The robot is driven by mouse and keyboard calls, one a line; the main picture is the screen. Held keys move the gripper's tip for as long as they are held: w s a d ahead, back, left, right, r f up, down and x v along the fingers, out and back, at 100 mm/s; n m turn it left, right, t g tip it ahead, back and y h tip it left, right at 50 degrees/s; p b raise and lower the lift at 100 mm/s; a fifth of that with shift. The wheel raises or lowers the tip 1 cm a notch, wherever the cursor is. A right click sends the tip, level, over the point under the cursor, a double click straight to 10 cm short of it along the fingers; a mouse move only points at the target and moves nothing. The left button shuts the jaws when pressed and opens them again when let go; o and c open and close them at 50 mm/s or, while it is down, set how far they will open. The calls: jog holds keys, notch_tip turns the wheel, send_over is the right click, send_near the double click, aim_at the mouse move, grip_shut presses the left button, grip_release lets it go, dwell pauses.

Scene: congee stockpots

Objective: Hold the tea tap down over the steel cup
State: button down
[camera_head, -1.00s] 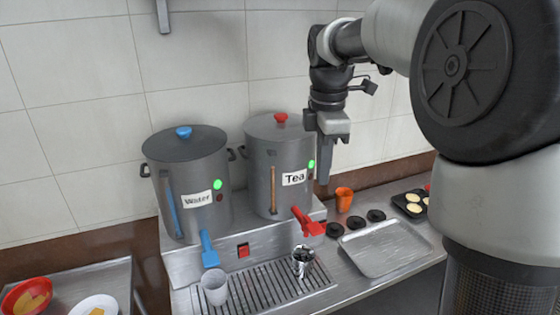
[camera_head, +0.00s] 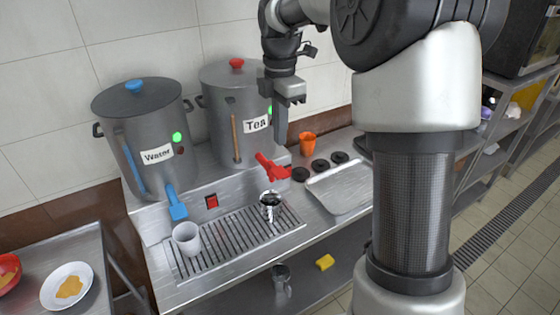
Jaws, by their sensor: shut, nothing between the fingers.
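The Tea stockpot (camera_head: 222,125) is grey with a red lid knob and stands on the steel ledge beside the Water pot. Its red tea tap (camera_head: 271,167) sticks out at the lower front right. The steel cup (camera_head: 270,202) stands upright on the drip grate, below the tap. My gripper (camera_head: 281,137) is shut and empty, pointing down in front of the Tea pot's right side. Its tip appears above the red tap in the picture. I cannot tell whether it touches the tap; a gap shows between them.
The Water pot (camera_head: 142,135) with a blue tap (camera_head: 176,203) stands left. A white cup (camera_head: 187,238) stands on the grate's left end. An orange cup (camera_head: 307,143), black round items (camera_head: 320,165) and a steel tray (camera_head: 342,187) lie to the right.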

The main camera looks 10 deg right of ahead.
aim_at(283, 174)
notch_tip(283, 174, down, 9)
jog(key=shift+r, duration=0.1)
dwell(0.5)
jog(key=f+t+b, duration=0.1)
jog(key=b, duration=0.2)
jog(key=s+f+t+b, duration=0.1)
jog(key=b, duration=0.2)
jog(key=shift+d+f+y, duration=0.15)
jog(key=shift+d+y, duration=0.05)
jog(key=shift+y, duration=0.2)
jog(key=shift+s+f+t+b, duration=0.25)
jog(key=shift+t+b, duration=0.65)
jog(key=shift+b, duration=0.25)
jog(key=shift+f+b, duration=0.15)
jog(key=shift+b, duration=0.2)
jog(key=shift+r, duration=0.2)
dwell(2.5)
